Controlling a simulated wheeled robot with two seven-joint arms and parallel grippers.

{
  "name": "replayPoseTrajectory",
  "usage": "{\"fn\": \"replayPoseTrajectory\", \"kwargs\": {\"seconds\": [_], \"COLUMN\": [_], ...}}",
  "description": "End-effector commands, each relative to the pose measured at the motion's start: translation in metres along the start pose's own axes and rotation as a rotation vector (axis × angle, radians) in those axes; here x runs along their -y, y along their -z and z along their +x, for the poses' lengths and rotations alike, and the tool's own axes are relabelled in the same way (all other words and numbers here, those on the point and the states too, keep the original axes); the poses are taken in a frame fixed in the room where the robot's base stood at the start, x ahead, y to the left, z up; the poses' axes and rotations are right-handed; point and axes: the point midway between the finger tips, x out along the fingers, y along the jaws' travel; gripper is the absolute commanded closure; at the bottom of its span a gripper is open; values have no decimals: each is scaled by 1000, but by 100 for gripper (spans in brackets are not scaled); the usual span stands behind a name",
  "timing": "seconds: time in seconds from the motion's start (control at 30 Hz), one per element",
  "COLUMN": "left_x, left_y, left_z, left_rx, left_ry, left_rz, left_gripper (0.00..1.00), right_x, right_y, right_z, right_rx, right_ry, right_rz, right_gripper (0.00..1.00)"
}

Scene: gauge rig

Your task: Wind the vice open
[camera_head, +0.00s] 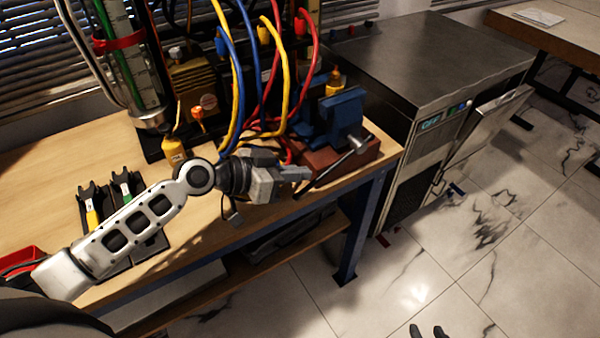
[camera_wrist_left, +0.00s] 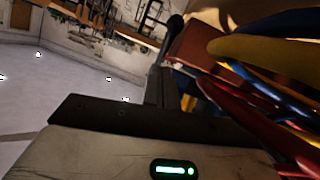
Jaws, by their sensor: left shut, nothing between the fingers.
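The blue vice (camera_head: 340,112) stands on a red-brown base (camera_head: 358,157) at the bench's right front corner. Its grey handle bar (camera_head: 327,172) slants across the front, from a knob at upper right to a dark end at lower left. My left gripper (camera_head: 303,173) is shut and empty, just left of the bar; I cannot tell whether they touch. In the left wrist view a dark bar with a round knob (camera_wrist_left: 175,24) rises beyond the black finger, beside a red-brown block (camera_wrist_left: 192,46). Two dark fingertips of my right gripper (camera_head: 428,331) show apart at the bottom edge.
Red, blue and yellow hoses (camera_head: 270,85) hang behind and left of the vice, close to my left gripper. A black tool holder (camera_head: 108,205) lies on the bench (camera_head: 215,228). A steel cabinet (camera_head: 435,60) stands right.

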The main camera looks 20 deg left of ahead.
Motion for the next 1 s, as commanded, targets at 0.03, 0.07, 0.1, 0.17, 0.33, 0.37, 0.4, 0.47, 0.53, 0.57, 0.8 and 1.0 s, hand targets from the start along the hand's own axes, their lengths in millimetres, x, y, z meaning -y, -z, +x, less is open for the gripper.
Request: {"fn": "replayPoseTrajectory", "kwargs": {"seconds": [0.03, 0.07, 0.1, 0.17, 0.33, 0.37, 0.4, 0.47, 0.53, 0.57, 0.8, 1.0], "left_x": [0, 0, 1, 1, 1, 1, 1, 1, 1, 1, 5, 9], "left_y": [-4, -5, -7, -10, -11, -11, -11, -11, -12, -12, -30, -44], "left_z": [4, 6, 8, 10, 12, 12, 12, 12, 12, 12, 22, 35], "left_rx": [-2, -3, -3, -3, -3, -3, -3, -3, -3, -3, -2, -2], "left_ry": [1, 1, 1, 2, 2, 1, 1, 1, 1, 1, 1, 1], "left_rz": [-3, -2, -1, 0, 1, 1, 1, 1, 1, 1, 3, 3], "left_gripper": [100, 100, 100, 100, 100, 100, 100, 100, 100, 100, 100, 100], "right_x": [0, 0, 0, 0, -1, -1, -1, -1, -2, -2, -2, 2], "right_y": [0, 0, 0, -1, -1, -1, -1, -1, -2, -2, -19, -23], "right_z": [0, 0, 0, 0, 0, 0, 0, 0, 0, 0, 12, 17], "right_rx": [1, 1, 2, 3, 4, 4, 4, 5, 5, 5, 3, -19], "right_ry": [-1, -1, -1, -2, -3, -3, -3, -3, -3, -3, 3, 23], "right_rz": [1, 1, 1, 1, 1, 1, 1, 0, -1, -1, 0, 23], "right_gripper": [68, 68, 68, 68, 68, 68, 68, 68, 68, 68, 68, 68]}}
